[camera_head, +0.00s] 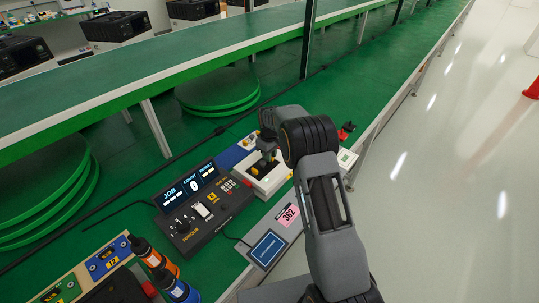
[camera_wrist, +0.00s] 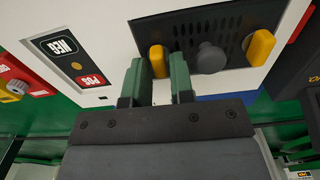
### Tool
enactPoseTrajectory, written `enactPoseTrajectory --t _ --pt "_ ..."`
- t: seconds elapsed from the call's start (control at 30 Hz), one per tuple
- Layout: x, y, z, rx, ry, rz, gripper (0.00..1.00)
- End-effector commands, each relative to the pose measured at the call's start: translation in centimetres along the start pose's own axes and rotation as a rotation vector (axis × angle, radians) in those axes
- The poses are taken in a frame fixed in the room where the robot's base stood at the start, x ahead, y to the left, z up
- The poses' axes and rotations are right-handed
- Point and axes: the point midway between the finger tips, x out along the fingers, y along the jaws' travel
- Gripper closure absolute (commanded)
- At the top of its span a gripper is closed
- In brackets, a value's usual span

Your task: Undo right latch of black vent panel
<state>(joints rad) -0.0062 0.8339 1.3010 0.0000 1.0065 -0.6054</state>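In the wrist view the black vent panel (camera_wrist: 222,27) is set in a white housing, with rows of small holes and a grey round knob (camera_wrist: 210,58). A yellow latch stands at each end: one at the picture left (camera_wrist: 157,58), one at the picture right (camera_wrist: 260,47). Lettering beside the panel looks upside down, so picture left may be the panel's right. My gripper (camera_wrist: 159,70) has two green fingers, apart, one each side of the picture-left latch; contact cannot be told. In the head view my gripper (camera_head: 265,158) is over the white housing (camera_head: 272,184), hiding most of the panel.
In the wrist view a black NEG plate (camera_wrist: 78,58) and a red-labelled part (camera_wrist: 22,78) lie left. In the head view a black JOB console (camera_head: 200,207) stands left of the housing, a pink-tagged grey plate (camera_head: 268,247) in front, and a red knob (camera_head: 346,130) behind.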

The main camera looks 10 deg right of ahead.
Motion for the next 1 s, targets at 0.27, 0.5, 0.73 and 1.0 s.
enactPoseTrajectory --t 0.27,0.5,0.73,1.0 --pt "0.0 0.0 0.0 0.001 0.000 0.000 0.62" --pt "-0.7 0.0 0.0 0.001 0.001 0.001 0.62" --pt "-4.8 0.1 -0.1 0.001 0.004 0.003 0.62" --pt "-10.1 0.1 -0.1 0.000 0.003 0.002 0.62"
